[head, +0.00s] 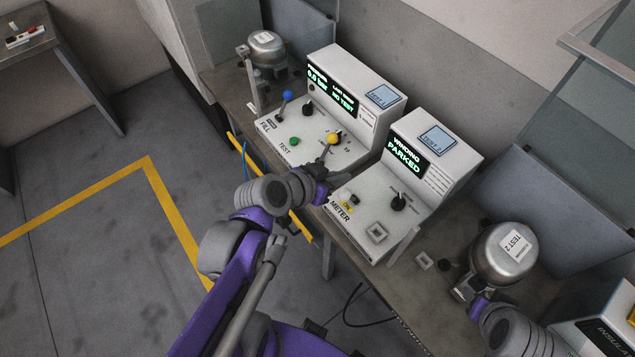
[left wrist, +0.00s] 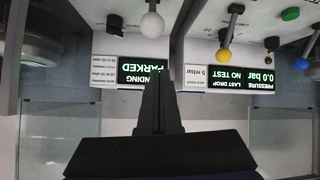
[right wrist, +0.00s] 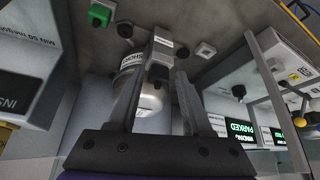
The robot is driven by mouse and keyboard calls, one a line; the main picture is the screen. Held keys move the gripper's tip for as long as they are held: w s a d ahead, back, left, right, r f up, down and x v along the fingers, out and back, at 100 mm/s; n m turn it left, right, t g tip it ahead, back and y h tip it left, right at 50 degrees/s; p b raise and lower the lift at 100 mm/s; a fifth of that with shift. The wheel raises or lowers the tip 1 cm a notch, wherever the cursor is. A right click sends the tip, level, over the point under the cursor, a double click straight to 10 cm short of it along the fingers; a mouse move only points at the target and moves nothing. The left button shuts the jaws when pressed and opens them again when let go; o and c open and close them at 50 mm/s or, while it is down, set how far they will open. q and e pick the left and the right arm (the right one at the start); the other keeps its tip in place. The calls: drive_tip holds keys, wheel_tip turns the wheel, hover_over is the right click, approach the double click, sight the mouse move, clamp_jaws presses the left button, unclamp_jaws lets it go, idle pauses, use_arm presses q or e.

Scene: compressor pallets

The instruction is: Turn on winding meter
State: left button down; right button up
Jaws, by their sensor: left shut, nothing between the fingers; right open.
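The winding meter is a white box (head: 425,160) whose dark display reads WINDING PARKED. My left gripper (head: 322,183) is shut and empty at the panel's left edge. In the left wrist view its fingers (left wrist: 158,78) point toward the meter display (left wrist: 143,70), with a white ball knob (left wrist: 152,24) beyond them. That ball is not visible in the head view.
The pressure tester (head: 350,95), with blue and yellow ball levers, stands left of the meter. Another compressor (head: 262,50) is behind it. An insulation tester (head: 605,325) is at the lower right. The workbench (head: 450,230) is crowded; the floor to the left is open.

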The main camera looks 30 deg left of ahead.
use_arm(q)
drive_tip(key=f+b+v, duration=0.1)
drive_tip(key=b+v, duration=0.3)
drive_tip(key=v, duration=0.2)
drive_tip(key=shift+s+a, duration=0.2)
drive_tip(key=shift+s, duration=0.55)
use_arm(e)
drive_tip(key=f, duration=0.1)
drive_tip(key=s+f, duration=0.1)
drive_tip(key=f, duration=0.1)
drive_tip(key=s+f, duration=0.1)
drive_tip(key=f, duration=0.1)
drive_tip(key=shift+f, duration=0.2)
use_arm(q)
drive_tip(key=shift+r, duration=0.1)
use_arm(e)
drive_tip(key=shift+s, duration=0.1)
use_arm(q)
wheel_tip(320, 180, down, 12)
drive_tip(key=s+d+n+g+y, duration=0.1)
drive_tip(key=s+d+g+y, duration=0.1)
drive_tip(key=g, duration=0.3)
drive_tip(key=shift+s+d+y, duration=0.35)
drive_tip(key=shift+s+y, duration=0.05)
drive_tip(key=shift+s, duration=0.05)
use_arm(e)
drive_tip(key=shift+r, duration=0.15)
